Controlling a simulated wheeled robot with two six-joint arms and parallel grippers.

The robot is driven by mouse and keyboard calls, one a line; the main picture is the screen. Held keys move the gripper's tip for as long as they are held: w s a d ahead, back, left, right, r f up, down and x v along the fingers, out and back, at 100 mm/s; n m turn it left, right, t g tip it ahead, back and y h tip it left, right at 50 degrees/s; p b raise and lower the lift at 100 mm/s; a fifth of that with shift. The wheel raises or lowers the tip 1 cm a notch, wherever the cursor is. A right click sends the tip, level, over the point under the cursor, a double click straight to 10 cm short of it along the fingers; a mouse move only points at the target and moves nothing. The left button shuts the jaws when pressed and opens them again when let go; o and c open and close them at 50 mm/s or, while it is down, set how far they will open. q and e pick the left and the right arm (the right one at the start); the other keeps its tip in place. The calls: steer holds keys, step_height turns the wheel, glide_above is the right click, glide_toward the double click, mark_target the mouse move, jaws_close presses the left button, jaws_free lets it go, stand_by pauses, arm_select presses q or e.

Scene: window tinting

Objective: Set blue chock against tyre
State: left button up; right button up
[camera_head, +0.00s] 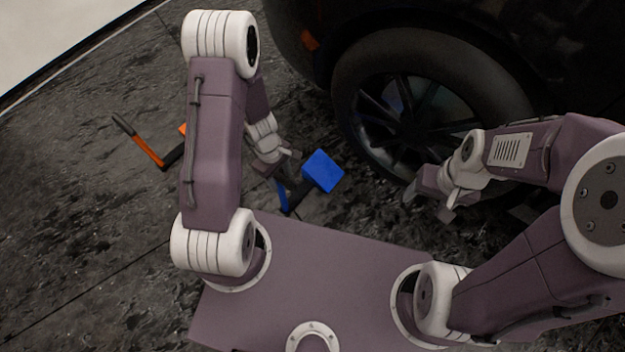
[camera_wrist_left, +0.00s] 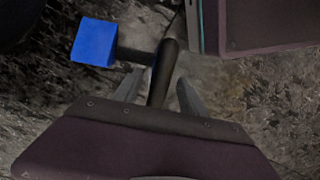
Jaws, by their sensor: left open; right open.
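The blue chock (camera_head: 321,172) has a blue block and a dark handle and stands on the dark ground, left of the tyre (camera_head: 362,78) and apart from it. In the left wrist view the blue block (camera_wrist_left: 94,42) is at upper left. My left gripper (camera_head: 289,175) is open at the chock's handle. In the left wrist view the dark handle (camera_wrist_left: 163,68) runs between the two fingers of my left gripper (camera_wrist_left: 155,92). I cannot tell whether the fingers touch it. My right gripper (camera_head: 428,203) is open and empty in front of the wheel.
An orange chock (camera_head: 150,152) with a dark handle lies on the ground to the left, behind my left arm. The dark car (camera_head: 560,50) fills the upper right. The ground (camera_head: 70,210) at the left is clear.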

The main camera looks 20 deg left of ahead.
arm_select(q)
step_height(320, 180, down, 3)
steer(key=shift+d+f+b, duration=0.15)
steer(key=shift+b, duration=0.75)
jaws_close()
arm_select(e)
step_height(320, 180, down, 3)
steer(key=shift+f, duration=0.1)
